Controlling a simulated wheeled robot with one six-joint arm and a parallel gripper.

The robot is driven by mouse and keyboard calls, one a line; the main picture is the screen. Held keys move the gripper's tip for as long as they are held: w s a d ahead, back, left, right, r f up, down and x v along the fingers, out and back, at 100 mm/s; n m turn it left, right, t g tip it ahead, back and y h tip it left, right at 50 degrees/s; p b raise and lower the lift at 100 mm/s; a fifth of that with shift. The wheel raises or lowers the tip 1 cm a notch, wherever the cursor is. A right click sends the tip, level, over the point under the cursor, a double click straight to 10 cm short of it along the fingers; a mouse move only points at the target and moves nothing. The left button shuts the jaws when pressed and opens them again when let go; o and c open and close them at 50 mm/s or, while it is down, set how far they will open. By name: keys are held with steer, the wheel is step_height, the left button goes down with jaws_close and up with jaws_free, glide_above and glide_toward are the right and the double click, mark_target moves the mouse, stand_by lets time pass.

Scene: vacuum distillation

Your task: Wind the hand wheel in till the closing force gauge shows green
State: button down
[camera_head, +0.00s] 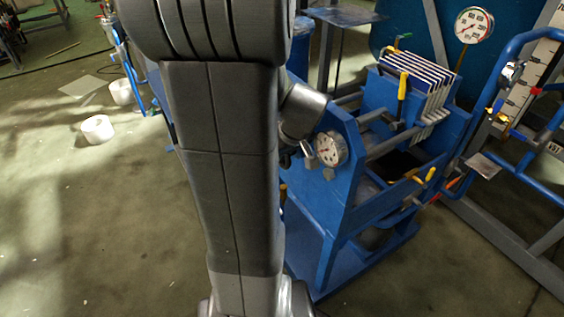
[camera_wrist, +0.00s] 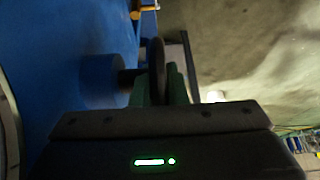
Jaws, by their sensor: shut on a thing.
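The hand wheel (camera_wrist: 156,58) shows in the wrist view as a dark disc seen nearly edge-on, on a short shaft from a blue boss (camera_wrist: 100,80). My gripper (camera_wrist: 160,82) is shut on the wheel's rim, one greenish finger on each side. In the head view my arm hides the wheel and the gripper. A white round gauge (camera_head: 331,148) sits on the near end of the blue press frame (camera_head: 335,195), just right of my arm. It looks like the closing force gauge. Its needle and any green zone are too small to read.
White filter plates (camera_head: 418,75) stand in the press, with yellow-handled valves (camera_head: 402,88) beside them. A second gauge (camera_head: 474,25) stands behind on the right. Blue pipe rails (camera_head: 525,45) stand at the right. The floor at left is mostly clear, with white cylinders (camera_head: 97,129) on it.

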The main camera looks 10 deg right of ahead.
steer(key=shift+t+b, duration=0.5)
steer(key=shift+b, duration=0.5)
steer(key=c, duration=1.4)
jaws_free()
steer(key=shift+c, duration=0.2)
step_height(320, 180, up, 10)
steer(key=p, duration=0.3)
